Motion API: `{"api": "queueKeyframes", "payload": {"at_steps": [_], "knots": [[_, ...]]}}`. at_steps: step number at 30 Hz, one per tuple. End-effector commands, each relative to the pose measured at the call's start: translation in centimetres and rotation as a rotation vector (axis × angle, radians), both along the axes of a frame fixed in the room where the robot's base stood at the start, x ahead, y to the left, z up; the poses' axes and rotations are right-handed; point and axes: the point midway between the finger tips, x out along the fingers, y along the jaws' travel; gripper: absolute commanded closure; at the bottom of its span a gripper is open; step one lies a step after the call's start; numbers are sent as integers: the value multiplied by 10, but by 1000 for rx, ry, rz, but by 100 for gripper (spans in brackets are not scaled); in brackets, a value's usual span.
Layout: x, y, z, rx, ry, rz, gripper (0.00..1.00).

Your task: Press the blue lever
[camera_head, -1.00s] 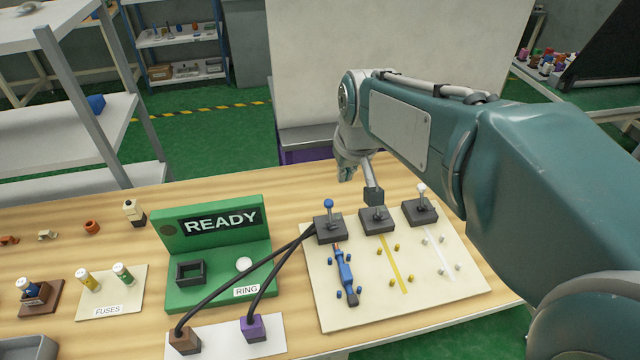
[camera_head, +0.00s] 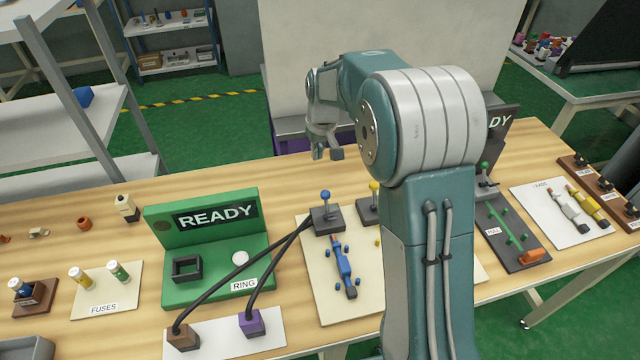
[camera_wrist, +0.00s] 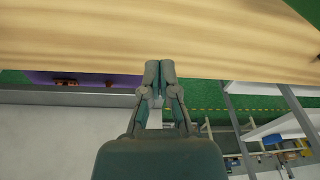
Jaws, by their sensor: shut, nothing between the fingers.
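The blue lever (camera_head: 325,197) is a blue-knobbed stick on a dark square base, at the back left of a cream board (camera_head: 312,285). It looks upright. A yellow-knobbed lever (camera_head: 374,190) stands just right of it, partly hidden by my arm. My gripper (camera_head: 328,154) is above and behind the blue lever in the head view, apart from it. In the wrist view my gripper (camera_wrist: 159,68) has its fingertips together with nothing between them. The levers do not show in the wrist view.
A green READY panel (camera_head: 205,215) stands left of the board, with black cables running from the lever base to two plugs. A green lever (camera_head: 485,170) and a leads plate (camera_head: 565,215) are at right. Bare wood lies behind the blue lever.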

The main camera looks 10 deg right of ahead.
Motion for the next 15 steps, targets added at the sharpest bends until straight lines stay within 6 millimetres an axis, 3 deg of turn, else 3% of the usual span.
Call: {"api": "queueKeyframes", "payload": {"at_steps": [8,15], "knots": [[0,0,-1,0,0,0,100],[3,2,-30,-1,3,0,100]]}}
